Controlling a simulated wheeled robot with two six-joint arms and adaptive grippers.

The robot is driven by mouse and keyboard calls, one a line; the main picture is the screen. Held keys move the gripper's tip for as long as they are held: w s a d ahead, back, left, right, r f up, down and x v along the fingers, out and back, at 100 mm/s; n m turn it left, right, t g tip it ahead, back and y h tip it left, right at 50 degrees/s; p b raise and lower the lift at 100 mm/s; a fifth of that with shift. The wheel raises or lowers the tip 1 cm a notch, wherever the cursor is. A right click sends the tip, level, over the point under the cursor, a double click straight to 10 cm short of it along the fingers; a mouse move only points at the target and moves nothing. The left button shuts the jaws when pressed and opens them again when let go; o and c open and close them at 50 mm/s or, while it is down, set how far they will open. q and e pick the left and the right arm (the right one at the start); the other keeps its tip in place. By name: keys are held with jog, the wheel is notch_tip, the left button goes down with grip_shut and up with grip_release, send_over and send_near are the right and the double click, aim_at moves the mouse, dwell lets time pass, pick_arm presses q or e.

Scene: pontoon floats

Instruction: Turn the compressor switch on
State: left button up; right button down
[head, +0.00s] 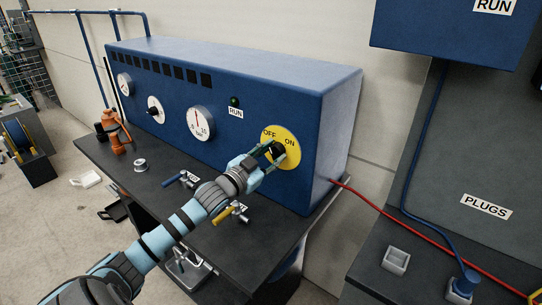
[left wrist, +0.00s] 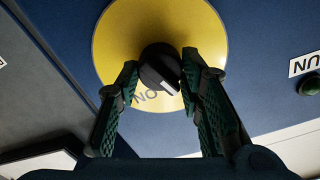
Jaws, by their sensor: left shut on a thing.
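The compressor switch is a black knob (head: 278,150) on a yellow disc (head: 291,157) lettered OFF and ON, on the front of the blue compressor panel (head: 330,120). My left gripper (head: 272,158) is at the disc, its green fingers closed around the knob. In the left wrist view the knob (left wrist: 158,66) sits between the two fingertips of the left gripper (left wrist: 160,80). The OFF label is hidden there. My right gripper is out of view.
A dark green lamp (head: 235,101) sits above the RUN label on the panel. Gauges (head: 200,123) are to its left. Valve handles (head: 228,214) and an orange fitting (head: 116,137) stand on the dark bench.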

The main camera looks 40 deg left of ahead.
pick_arm(q)
jog(key=m, duration=0.3)
jog(key=shift+m+b, duration=0.3)
jog(key=shift+b, duration=0.1)
jog(key=m, duration=0.3)
jog(key=shift+m+b, duration=0.3)
jog(key=shift+b, duration=0.1)
jog(key=m, duration=0.4)
jog(key=shift+r+b, duration=0.1)
jog(key=shift+b, duration=0.25)
jog(key=shift+m, duration=1.1)
jog(key=shift+r, duration=0.1)
jog(key=o, duration=1)
jog(key=shift+w, duration=0.1)
jog(key=shift+o, duration=0.9)
jog(key=shift+w+f, duration=0.1)
jog(key=shift+f, duration=0.1)
